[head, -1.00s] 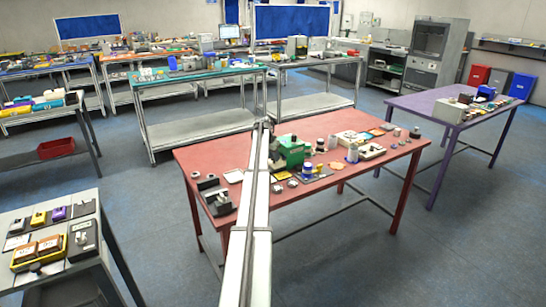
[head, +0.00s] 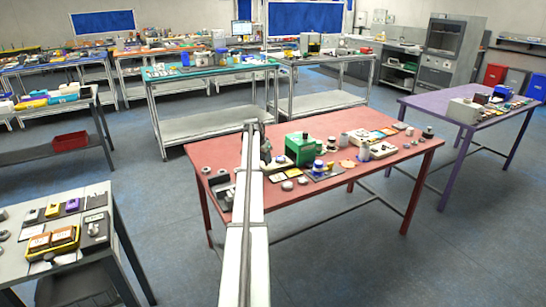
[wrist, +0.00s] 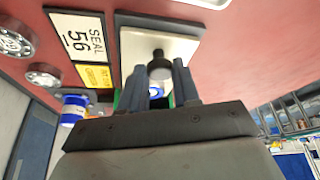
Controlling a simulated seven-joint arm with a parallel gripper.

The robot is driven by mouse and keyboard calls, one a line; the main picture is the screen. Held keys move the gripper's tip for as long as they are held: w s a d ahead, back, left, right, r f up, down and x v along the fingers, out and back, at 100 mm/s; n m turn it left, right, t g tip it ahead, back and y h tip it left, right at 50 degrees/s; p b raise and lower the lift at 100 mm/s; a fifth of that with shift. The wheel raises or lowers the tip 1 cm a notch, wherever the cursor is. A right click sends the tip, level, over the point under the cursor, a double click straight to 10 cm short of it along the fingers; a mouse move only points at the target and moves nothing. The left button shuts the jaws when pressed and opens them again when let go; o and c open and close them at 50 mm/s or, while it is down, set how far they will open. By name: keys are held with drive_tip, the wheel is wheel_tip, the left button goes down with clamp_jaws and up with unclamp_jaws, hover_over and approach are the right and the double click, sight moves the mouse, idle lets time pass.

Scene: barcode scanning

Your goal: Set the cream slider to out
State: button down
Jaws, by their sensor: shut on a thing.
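In the wrist view a cream plate (wrist: 190,42) lies on the red table, with a dark round knob (wrist: 159,66) standing on it. I cannot tell which way the slider is set. My gripper (wrist: 166,76) is shut on this knob, with one finger on each side. The fingers and the gripper body hide part of the plate. In the head view my arm reaches over the left part of the red table, and I cannot make out the knob there.
A "SEAL 56" card (wrist: 78,45) lies left of the plate, by round metal parts (wrist: 15,42). A blue and white jar (wrist: 75,108) stands near. A green machine (head: 300,148) stands right of my arm on the red table (head: 330,215), with several small items around it.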

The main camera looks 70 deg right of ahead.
drive_tip(key=shift+w+a, duration=0.2)
drive_tip(key=c, duration=1.1)
unclamp_jaws()
drive_tip(key=shift+o, duration=1.4)
drive_tip(key=shift+r, duration=0.1)
drive_tip(key=v, duration=1.3)
drive_tip(key=shift+r, duration=0.3)
drive_tip(key=shift+a, duration=0.1)
